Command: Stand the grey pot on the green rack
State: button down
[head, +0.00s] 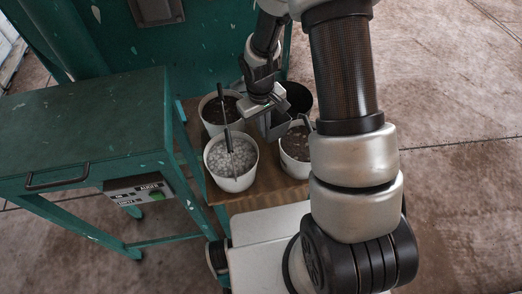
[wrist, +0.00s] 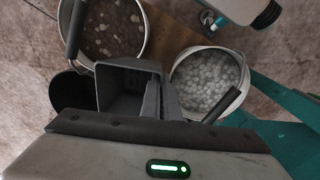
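A dark grey, nearly black pot (head: 299,96) stands at the back right of the wooden board, partly hidden behind my arm. In the wrist view this dark pot (wrist: 68,92) is at the lower left, partly covered by my gripper. My gripper (head: 271,124) points down above the middle of the pot group, left of the dark pot and apart from it.
A green panel (head: 200,45) rises behind. The stand's top is clear.

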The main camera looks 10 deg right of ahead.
jog(key=w+n+b, duration=0.1)
jog(key=w, duration=0.1)
jog(key=w+n+b, duration=0.1)
jog(key=n+b, duration=0.1)
jog(key=w+n+b, duration=0.1)
jog(key=w+b, duration=0.1)
jog(key=shift+w+a+f+n+t, duration=0.1)
jog(key=shift+w+a+n+t, duration=0.2)
jog(key=shift+n, duration=0.1)
jog(key=b, duration=0.3)
send_near(259, 146)
jog(key=s+f, duration=0.3)
jog(key=shift+s, duration=0.2)
jog(key=shift+f, duration=0.25)
jog(key=c, duration=2.3)
grip_release()
